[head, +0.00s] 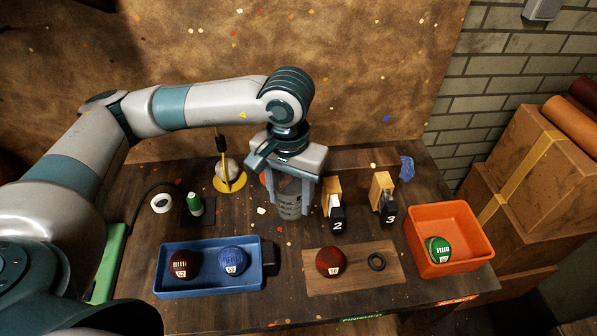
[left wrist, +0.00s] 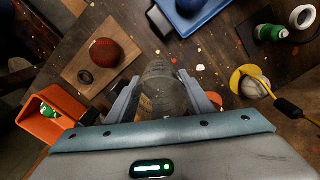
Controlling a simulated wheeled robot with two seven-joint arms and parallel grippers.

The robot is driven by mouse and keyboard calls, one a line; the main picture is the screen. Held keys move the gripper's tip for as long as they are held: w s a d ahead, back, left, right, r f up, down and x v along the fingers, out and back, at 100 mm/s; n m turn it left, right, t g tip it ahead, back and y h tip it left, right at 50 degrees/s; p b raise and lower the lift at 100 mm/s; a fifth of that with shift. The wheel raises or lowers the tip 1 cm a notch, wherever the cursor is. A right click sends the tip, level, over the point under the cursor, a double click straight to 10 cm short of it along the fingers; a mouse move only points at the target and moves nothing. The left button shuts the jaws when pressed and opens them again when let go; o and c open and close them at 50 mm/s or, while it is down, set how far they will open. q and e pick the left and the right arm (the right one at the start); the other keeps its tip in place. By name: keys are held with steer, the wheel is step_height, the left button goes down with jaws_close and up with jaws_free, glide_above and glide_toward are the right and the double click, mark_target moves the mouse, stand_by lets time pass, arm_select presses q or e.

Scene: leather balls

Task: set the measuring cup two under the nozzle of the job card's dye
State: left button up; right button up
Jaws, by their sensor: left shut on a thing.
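My left gripper (head: 290,200) is shut on a clear grey measuring cup (head: 289,210), upright at the back middle of the table; its marking is not readable. In the left wrist view the cup (left wrist: 163,88) sits between both fingers. Just right of it stands a wooden dispenser with a black tag 2 (head: 337,226), and further right one with a tag 3 (head: 390,214). Something orange (head: 264,179) is partly hidden behind my gripper. I cannot make out a job card or the dyes' colours. My right gripper is out of view.
A blue tray (head: 210,292) holds a dark red and a blue ball. A red ball (head: 330,261) and a black ring (head: 376,261) lie on a wooden board. An orange bin (head: 450,222) holds a green ball. A yellow stand (head: 231,184) with a pale ball is left of my gripper.

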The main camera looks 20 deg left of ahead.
arm_select(q)
steer(key=shift+w+a, duration=0.15)
steer(key=shift+w, duration=0.05)
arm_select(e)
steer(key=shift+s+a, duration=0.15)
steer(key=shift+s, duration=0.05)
arm_select(q)
steer(key=shift+s, duration=0.1)
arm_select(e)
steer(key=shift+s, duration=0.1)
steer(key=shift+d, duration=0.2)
arm_select(q)
steer(key=shift+w+a+n, duration=0.25)
steer(key=shift+w+n, duration=0.05)
steer(key=shift+w, duration=0.2)
steer(key=w+a+f+n, duration=0.1)
steer(key=w+a+n, duration=0.4)
steer(key=a, duration=0.3)
steer(key=shift+n+p, duration=0.3)
steer(key=shift+n, duration=0.1)
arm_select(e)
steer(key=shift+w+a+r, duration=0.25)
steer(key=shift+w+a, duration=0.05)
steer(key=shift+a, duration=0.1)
arm_select(q)
steer(key=shift+f, duration=0.1)
